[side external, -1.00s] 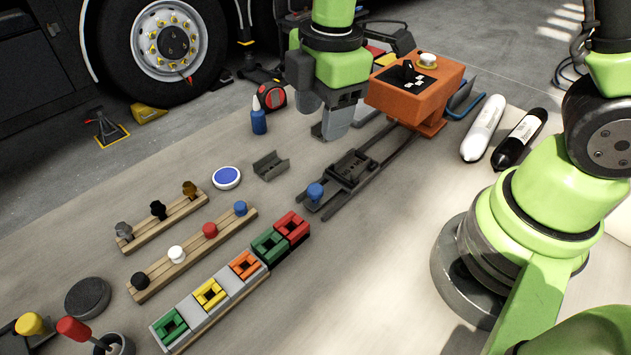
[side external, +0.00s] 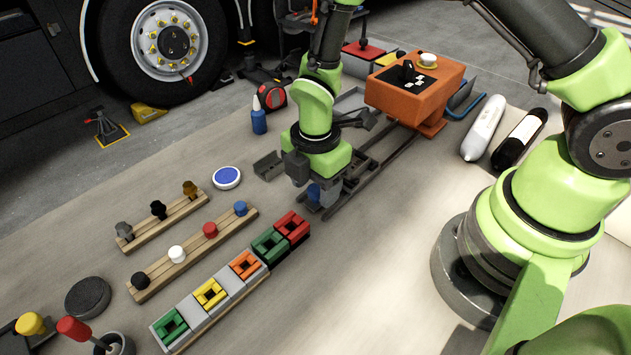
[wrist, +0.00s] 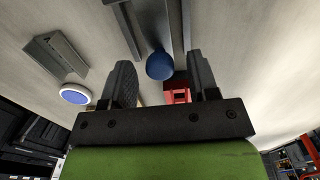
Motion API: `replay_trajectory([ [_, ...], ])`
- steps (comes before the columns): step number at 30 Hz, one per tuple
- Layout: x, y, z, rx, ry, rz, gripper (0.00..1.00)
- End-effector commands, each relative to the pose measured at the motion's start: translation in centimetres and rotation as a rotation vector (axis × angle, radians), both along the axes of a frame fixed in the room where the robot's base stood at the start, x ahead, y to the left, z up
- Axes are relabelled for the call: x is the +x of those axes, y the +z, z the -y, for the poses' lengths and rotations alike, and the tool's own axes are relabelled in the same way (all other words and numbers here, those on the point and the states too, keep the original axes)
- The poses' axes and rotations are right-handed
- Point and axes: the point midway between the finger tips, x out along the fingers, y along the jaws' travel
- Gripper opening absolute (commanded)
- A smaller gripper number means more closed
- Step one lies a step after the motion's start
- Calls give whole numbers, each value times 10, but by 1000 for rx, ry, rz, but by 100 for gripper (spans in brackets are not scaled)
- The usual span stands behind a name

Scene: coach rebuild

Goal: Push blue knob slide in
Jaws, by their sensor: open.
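The blue knob (side external: 315,192) sits at the near end of the dark slide, which runs on two rails (side external: 345,203) toward the orange box (side external: 412,92). My gripper (side external: 313,190) is open and pointed down over the knob, with one finger on each side of it in the side view. In the wrist view the blue knob (wrist: 160,65) shows just beyond and between the two fingers (wrist: 165,85). I cannot tell whether either finger touches it. My gripper hides most of the slide in the side view.
A grey bracket (side external: 268,166) lies left of my gripper. A blue-and-white round pad (side external: 227,178) and a blue bottle (side external: 258,118) stand farther left. A row of coloured blocks (side external: 243,265) and two wooden racks of knobs (side external: 195,250) lie in front. Two cylinders (side external: 483,128) lie at right.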

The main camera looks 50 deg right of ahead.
Motion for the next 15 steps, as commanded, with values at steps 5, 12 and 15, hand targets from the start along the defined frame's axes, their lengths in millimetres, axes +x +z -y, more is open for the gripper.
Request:
replay_trajectory([
  [5,0,-2,0,0,0,1,55],
  [12,0,-1,0,0,-1,1,22],
  [15,0,-1,0,0,-1,0,0],
])
